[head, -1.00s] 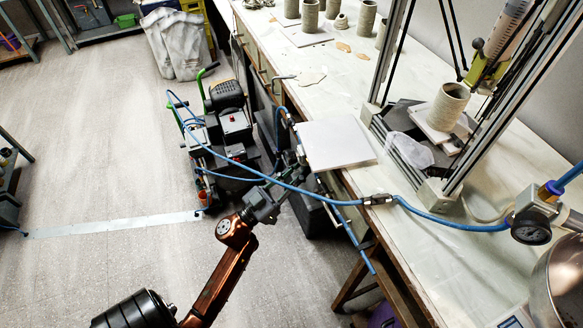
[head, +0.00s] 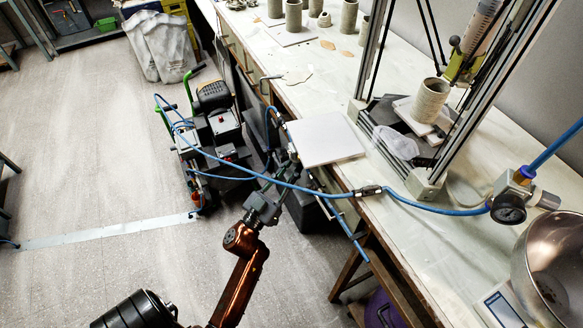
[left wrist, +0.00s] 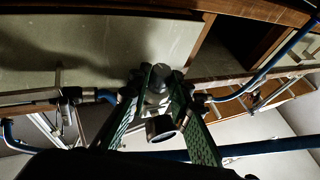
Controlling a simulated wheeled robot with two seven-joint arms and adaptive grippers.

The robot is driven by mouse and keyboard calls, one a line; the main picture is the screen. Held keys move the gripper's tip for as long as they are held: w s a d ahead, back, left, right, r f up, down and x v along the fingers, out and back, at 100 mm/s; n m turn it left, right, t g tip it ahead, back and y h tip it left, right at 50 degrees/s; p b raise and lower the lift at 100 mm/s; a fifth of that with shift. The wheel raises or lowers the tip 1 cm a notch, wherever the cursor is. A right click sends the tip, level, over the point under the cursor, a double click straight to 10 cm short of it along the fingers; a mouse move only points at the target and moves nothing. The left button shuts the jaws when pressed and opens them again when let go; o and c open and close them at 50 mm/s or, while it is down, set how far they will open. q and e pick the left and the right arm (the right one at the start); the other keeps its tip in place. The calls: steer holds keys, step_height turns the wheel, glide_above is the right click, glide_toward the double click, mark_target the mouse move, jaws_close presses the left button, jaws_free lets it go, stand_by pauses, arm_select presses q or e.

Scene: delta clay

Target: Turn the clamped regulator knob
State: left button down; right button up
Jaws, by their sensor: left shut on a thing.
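My left gripper (head: 287,168) reaches the near edge of the bench, beside a white board. In the left wrist view its two green-lined fingers (left wrist: 158,88) close around a small regulator with a dark knob (left wrist: 160,74) and a round metal part (left wrist: 161,128) below. Blue hoses run off to both sides of it. The gripper is shut on the knob or its body; the exact contact is hard to see. In the head view the knob is hidden by the gripper and hoses. My right gripper is not in view.
The white board (head: 325,140) lies on the bench (head: 405,235).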

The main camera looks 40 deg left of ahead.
arm_select(q)
steer(key=c, duration=1.8)
jaws_free()
steer(key=shift+o, duration=0.2)
